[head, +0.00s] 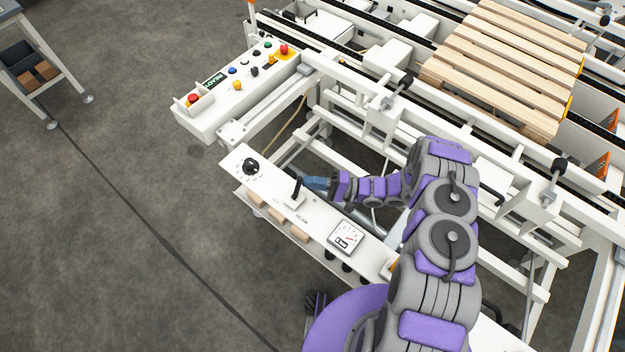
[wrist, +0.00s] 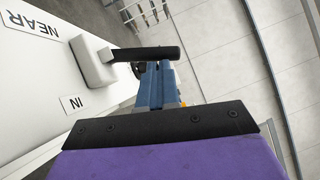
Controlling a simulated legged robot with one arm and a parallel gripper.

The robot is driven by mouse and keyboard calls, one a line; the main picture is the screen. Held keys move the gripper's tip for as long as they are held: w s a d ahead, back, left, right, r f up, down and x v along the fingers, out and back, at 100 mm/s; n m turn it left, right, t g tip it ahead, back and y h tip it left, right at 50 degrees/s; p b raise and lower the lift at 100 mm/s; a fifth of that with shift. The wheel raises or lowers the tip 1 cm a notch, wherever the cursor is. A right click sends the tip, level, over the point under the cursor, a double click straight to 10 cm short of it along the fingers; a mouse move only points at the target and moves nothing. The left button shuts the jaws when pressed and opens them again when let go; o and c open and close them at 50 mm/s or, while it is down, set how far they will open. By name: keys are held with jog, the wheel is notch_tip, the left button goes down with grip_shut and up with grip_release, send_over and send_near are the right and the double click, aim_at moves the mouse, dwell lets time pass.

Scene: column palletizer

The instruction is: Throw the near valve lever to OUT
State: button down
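The near valve lever (wrist: 147,53) is a black handle on a white block (wrist: 92,61) on the white panel (wrist: 40,100) in the wrist view. A NEAR label (wrist: 33,23) and an IN label (wrist: 74,105) lie beside it. The lever (head: 298,187) also shows in the head view, standing up from the panel. My gripper (wrist: 158,68) has its blue fingers close together, with their tips right at the lever's handle. The handle covers part of the tips, so contact is unclear. In the head view my gripper (head: 312,183) is just right of the lever.
A black knob (head: 250,166) is further up the panel and a square gauge (head: 345,237) is lower down. A button console (head: 240,85) stands beyond. White conveyor framing and a wooden pallet (head: 505,65) fill the right.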

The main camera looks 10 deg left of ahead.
jog(key=shift+s+r+n+h+p, duration=0.2)
jog(key=shift+r+n+h+p, duration=0.1)
jog(key=shift+n+p, duration=0.2)
jog(key=shift+s+a+r+p, duration=0.25)
jog(key=shift+r+p, duration=0.1)
jog(key=shift+p, duration=0.1)
jog(key=shift+s+a+r+n+h+p, duration=0.2)
jog(key=shift+s+r+n+h+p, duration=0.25)
jog(key=shift+n, duration=0.45)
jog(key=s+n+h+p, duration=0.1)
jog(key=s+a+n+h+p, duration=0.1)
jog(key=n, duration=0.1)
jog(key=shift+s+a+r, duration=0.15)
jog(key=shift+s+a, duration=0.05)
jog(key=shift+a, duration=0.1)
jog(key=shift+s, duration=0.15)
jog(key=d+r+p, duration=0.1)
jog(key=d+r, duration=0.2)
jog(key=d, duration=1.4)
jog(key=shift+w, duration=0.3)
